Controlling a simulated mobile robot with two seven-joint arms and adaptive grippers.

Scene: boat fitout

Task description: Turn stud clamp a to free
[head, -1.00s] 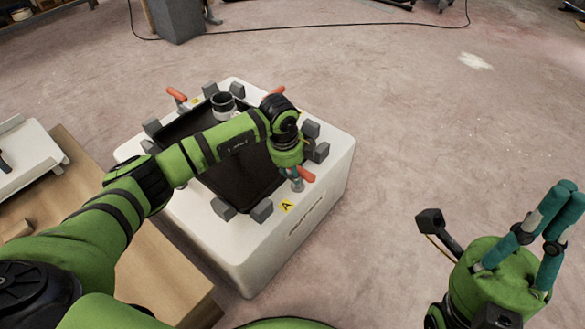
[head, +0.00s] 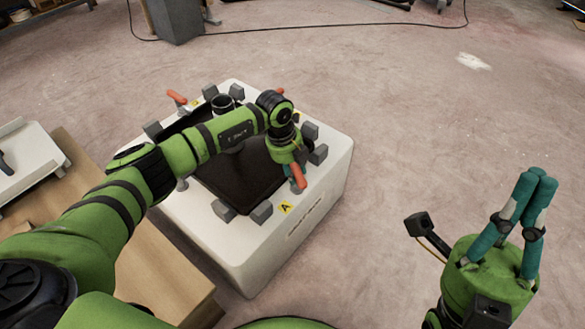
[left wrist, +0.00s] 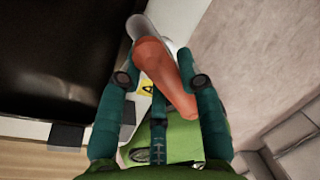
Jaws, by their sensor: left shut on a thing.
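Stud clamp a is by the yellow A label (head: 286,207) on the front right rim of the white box. Its orange handle (head: 298,177) shows in the head view, partly hidden by my left gripper (head: 292,165). In the left wrist view the orange handle (left wrist: 165,78) lies slanted between my teal fingers, which are shut on it; its grey metal end (left wrist: 138,27) is at the top. My right gripper (head: 537,178) is raised, empty, at the right, far from the box. Its fingertips overlap in the picture, so their gap is unclear.
The white box (head: 255,255) carries a dark panel (head: 240,180) ringed by grey blocks. Another orange-handled clamp (head: 177,97) is at its far left corner. A wooden bench (head: 165,270) and white tray (head: 28,160) stand left. Floor to the right is clear.

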